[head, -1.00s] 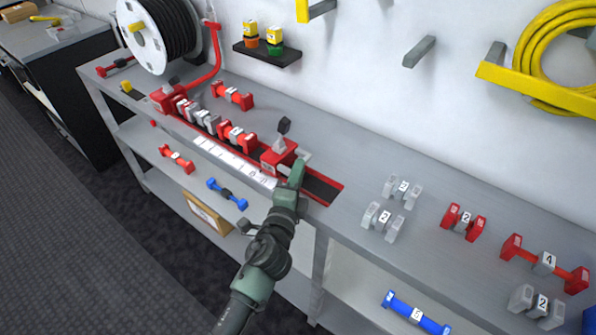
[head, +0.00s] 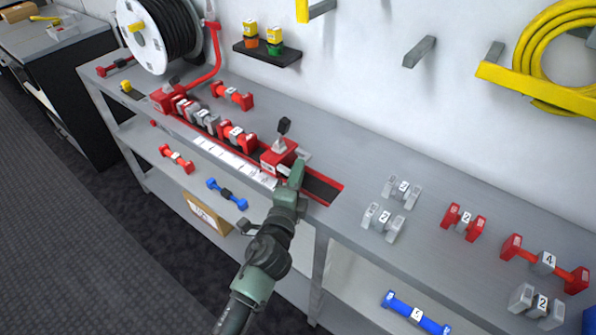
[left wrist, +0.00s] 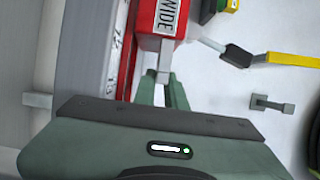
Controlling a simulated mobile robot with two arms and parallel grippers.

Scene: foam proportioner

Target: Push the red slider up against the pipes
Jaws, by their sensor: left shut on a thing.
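The red slider (head: 277,158) sits in the red-edged rail on the workbench, with a grey block and a black-tipped lever on top. The pipes (head: 208,119), a row of red and grey numbered pieces, lie in the same rail to its left. A small dark gap shows between the last pipe and the slider. My left gripper (head: 298,171) is at the slider's right end, shut on a grey part of it. In the left wrist view the fingers (left wrist: 163,88) close around a grey tab below the red slider body (left wrist: 160,18). My right gripper is not in view.
A red fixed block (head: 166,98) closes the rail's left end. A white scale strip (head: 225,157) runs along its front. Loose grey (head: 383,222) and red (head: 463,221) pieces lie on the bench at the right. A cable reel (head: 150,38) stands at the back left.

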